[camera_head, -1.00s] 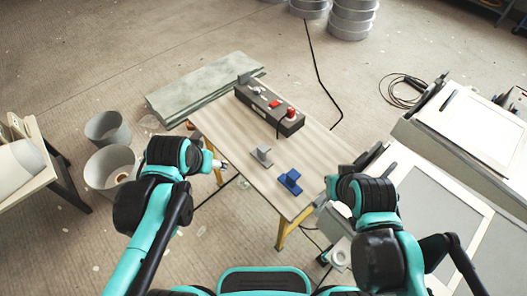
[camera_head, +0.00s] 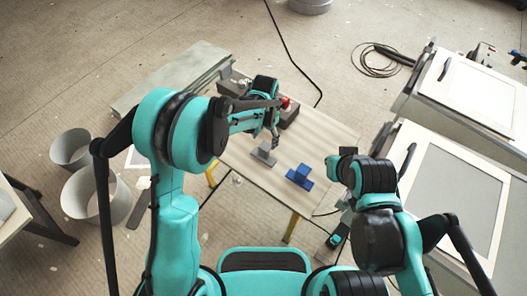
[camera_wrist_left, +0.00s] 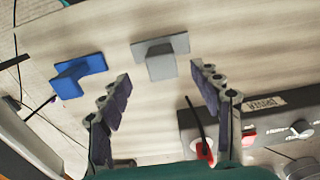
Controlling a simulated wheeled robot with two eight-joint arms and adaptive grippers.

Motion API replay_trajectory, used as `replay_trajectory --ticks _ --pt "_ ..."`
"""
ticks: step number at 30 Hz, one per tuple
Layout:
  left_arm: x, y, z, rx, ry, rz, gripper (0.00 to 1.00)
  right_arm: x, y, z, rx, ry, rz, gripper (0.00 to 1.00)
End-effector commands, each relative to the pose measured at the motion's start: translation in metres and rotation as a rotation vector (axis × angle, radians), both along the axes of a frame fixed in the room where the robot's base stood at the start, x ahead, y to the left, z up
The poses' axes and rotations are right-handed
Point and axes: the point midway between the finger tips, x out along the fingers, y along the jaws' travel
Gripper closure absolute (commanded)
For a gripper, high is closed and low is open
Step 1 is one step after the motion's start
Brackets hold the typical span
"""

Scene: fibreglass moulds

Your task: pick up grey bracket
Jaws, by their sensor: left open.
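The grey bracket (camera_head: 264,153) lies on the wooden table, to the left of a blue bracket (camera_head: 299,177). In the left wrist view the grey bracket (camera_wrist_left: 162,62), a flat plate with an upright part, lies just beyond and between the fingertips. My left gripper (camera_head: 274,138) is above the table beside the grey bracket, open and empty. Its two spread fingers (camera_wrist_left: 160,76) show in the left wrist view, with a gap to the bracket. My right arm is at the table's right side; its fingers cannot be made out.
A dark control box (camera_wrist_left: 262,126) with red buttons stands on the table close to the left gripper's finger. The blue bracket (camera_wrist_left: 78,74) lies on the other side. The wooden table (camera_head: 325,135) is clear to the right. White-framed panels (camera_head: 470,175) stand at right.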

Motion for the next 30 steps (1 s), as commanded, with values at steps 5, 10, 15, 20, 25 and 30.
replay_trajectory --ticks 5,10,15,20,25,30 --pt "0.000 0.000 -0.021 -0.001 -0.001 0.001 0.36 0.000 0.000 -0.010 0.000 0.000 0.000 1.00" --pt "0.001 0.001 -0.042 -0.001 -0.001 0.002 0.36 0.000 0.000 -0.022 0.000 0.000 0.000 1.00" --pt "0.001 0.001 -0.067 -0.001 -0.002 0.002 0.36 0.000 0.000 -0.034 0.000 0.000 0.000 1.00" --pt "0.001 0.002 -0.069 0.000 -0.002 0.002 0.36 0.000 0.000 -0.033 0.000 0.000 0.000 1.00" --pt "0.001 0.002 -0.069 0.000 -0.002 0.002 0.55 0.000 0.000 -0.032 0.000 0.000 0.000 1.00" --pt "0.001 0.002 -0.068 0.000 -0.002 0.002 0.93 0.000 0.000 -0.033 0.000 0.000 0.000 1.00"
